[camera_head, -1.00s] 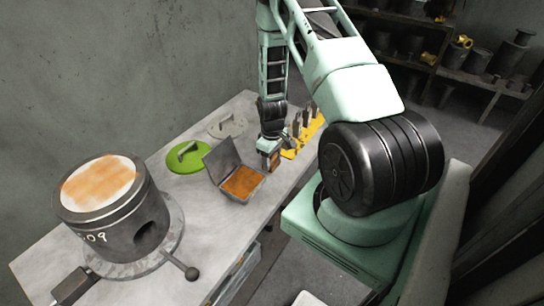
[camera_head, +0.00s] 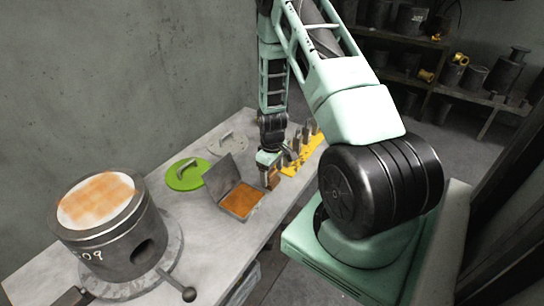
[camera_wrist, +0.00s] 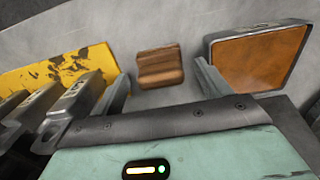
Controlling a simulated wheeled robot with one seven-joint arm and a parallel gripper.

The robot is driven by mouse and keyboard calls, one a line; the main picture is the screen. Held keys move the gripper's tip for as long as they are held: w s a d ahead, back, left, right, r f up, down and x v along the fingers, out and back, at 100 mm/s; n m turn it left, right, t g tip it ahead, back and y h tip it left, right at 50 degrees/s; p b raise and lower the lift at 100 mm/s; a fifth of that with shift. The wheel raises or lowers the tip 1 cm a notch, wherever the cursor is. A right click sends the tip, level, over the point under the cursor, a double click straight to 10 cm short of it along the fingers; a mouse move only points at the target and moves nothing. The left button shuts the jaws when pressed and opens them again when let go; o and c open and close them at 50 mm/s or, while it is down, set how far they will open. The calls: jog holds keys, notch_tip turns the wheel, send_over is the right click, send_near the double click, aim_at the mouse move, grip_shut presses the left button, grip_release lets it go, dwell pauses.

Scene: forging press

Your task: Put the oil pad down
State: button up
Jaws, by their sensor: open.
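The oil pad appears to be the brown ridged block (camera_wrist: 160,66) on the grey table, ahead of and between my spread fingers in the wrist view. My gripper (camera_wrist: 163,84) is open, with a finger on each side of the block and clear space beside it. In the head view my gripper (camera_head: 269,172) points down at the table just right of the open tin, and the block (camera_head: 274,178) shows small and partly covered there. The open metal tin (camera_head: 222,172) has an orange-brown filling; its edge (camera_wrist: 210,50) is close to my right finger.
A yellow rack (camera_head: 291,169) with several upright grey metal pieces stands close to my gripper's other side. A green disc with a handle (camera_head: 187,174) and a grey one (camera_head: 226,143) lie behind the tin. A large dark cylinder (camera_head: 113,245) stands at the table's left.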

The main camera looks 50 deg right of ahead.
aim_at(272, 172)
notch_tip(272, 172, up, 10)
jog(key=b, duration=0.3)
jog(key=a+r+n, duration=0.1)
jog(key=a+r, duration=0.3)
jog(key=a, duration=0.5)
jog(key=a+r+n+y, duration=0.1)
jog(key=a+r, duration=0.2)
jog(key=a, duration=0.6)
jog(key=a+r+n, duration=0.2)
jog(key=a+r, duration=0.2)
jog(key=a, duration=0.6)
jog(key=s+a+r+n, duration=0.1)
jog(key=s+a+r, duration=0.1)
jog(key=s+a, duration=0.4)
jog(key=s+a+r+n, duration=0.1)
jog(key=s+a+r, duration=0.1)
jog(key=s+a, duration=0.4)
jog(key=s, duration=0.5)
jog(key=shift+a+r+n, duration=0.35)
jog(key=shift+r+n, duration=0.05)
notch_tip(272, 172, down, 4)
jog(key=b, duration=0.4)
jog(key=shift+f, duration=0.1)
